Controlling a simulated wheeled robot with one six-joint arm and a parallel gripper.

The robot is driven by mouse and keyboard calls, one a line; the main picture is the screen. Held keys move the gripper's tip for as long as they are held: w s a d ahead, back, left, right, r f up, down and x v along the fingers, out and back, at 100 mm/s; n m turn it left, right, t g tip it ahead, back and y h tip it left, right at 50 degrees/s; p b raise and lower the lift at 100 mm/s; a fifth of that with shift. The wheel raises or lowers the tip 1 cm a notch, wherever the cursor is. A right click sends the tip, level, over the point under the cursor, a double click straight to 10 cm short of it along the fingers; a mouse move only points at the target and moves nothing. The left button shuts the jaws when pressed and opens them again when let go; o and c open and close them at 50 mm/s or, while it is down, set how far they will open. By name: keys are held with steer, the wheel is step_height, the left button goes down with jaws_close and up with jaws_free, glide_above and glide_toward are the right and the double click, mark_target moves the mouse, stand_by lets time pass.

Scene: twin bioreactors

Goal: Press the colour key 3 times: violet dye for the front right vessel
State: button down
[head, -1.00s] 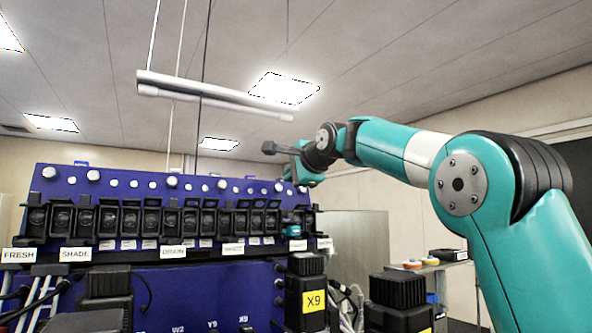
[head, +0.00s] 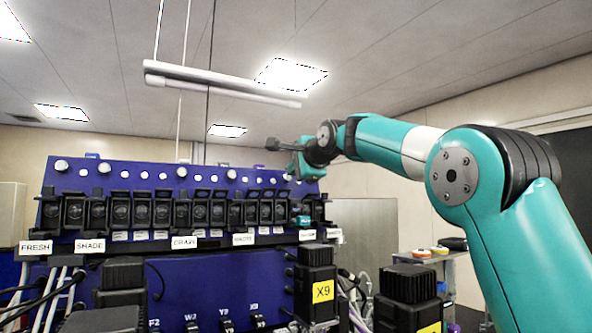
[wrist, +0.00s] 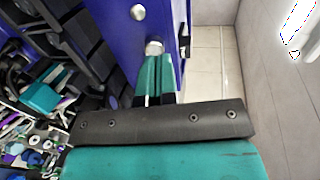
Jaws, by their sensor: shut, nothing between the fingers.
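My gripper (head: 294,172) is at the upper right end of the blue panel (head: 140,180). In the wrist view its two teal fingers (wrist: 157,80) are closed together and empty, with their tips right by a pale round knob (wrist: 153,47). I cannot tell whether they touch it. A row of black hooded switches (head: 163,212) runs along the panel, with white labels below. The label SHADE (head: 90,246) is at the left, beside FRESH (head: 35,247). I cannot tell which switch is the colour key. The vessels themselves are hidden; no violet dye shows.
A small teal part (head: 302,220) sits at the right end of the switch row. Black motor heads, one with a yellow X9 tag (head: 322,291), stand in front of the panel. A shelf with small items (head: 436,251) is at the right. Tubes and cables hang low.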

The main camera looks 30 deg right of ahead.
steer(key=shift+w, duration=0.1)
steer(key=shift+p+x, duration=0.7)
steer(key=shift+x, duration=0.35)
steer(key=shift+w+f, duration=0.15)
steer(key=shift+w, duration=0.1)
steer(key=b+v, duration=0.1)
steer(key=v, duration=0.2)
stand_by(0.3)
steer(key=shift+w, duration=0.25)
stand_by(0.4)
